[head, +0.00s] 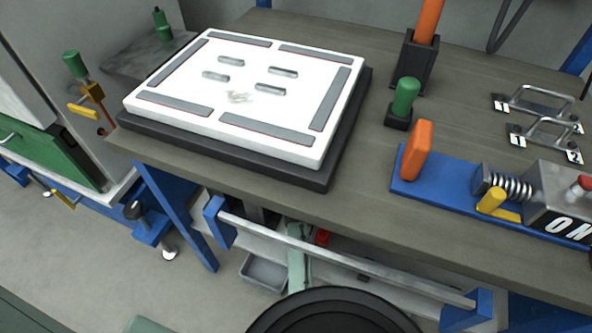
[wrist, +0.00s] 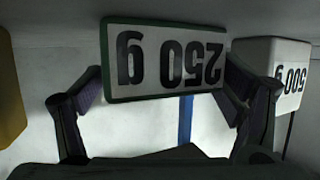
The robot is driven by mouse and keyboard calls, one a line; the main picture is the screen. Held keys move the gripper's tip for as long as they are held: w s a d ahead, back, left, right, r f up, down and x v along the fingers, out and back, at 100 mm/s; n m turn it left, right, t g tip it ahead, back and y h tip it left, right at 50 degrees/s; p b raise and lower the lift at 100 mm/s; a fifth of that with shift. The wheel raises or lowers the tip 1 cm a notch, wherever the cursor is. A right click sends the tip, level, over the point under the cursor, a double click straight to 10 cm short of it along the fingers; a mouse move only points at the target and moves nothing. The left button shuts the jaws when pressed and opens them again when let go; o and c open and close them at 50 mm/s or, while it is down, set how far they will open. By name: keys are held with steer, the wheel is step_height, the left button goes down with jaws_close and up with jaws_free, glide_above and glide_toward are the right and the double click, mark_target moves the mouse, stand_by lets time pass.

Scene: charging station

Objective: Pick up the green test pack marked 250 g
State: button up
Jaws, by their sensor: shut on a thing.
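The green test pack (wrist: 165,62) shows in the wrist view with its white label facing me, reading 250 g upside down, and a green rim around it. My gripper (wrist: 163,85) has one dark finger at each side of the pack and is shut on it. The finger pads press near the label's lower left and right edges. I cannot tell whether the pack is clear of its support. Neither the marked pack nor my gripper can be made out in the head view.
A white pack marked 500 g (wrist: 275,65) stands close on the right in the wrist view. A yellow object (wrist: 9,95) is at the left edge. In the head view, the workbench (head: 240,195) carries a white plate (head: 250,95) and a blue fixture (head: 440,190); a metal rail (head: 340,262) runs below.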

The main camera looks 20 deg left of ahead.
steer(key=c, duration=0.7)
steer(key=shift+r, duration=0.1)
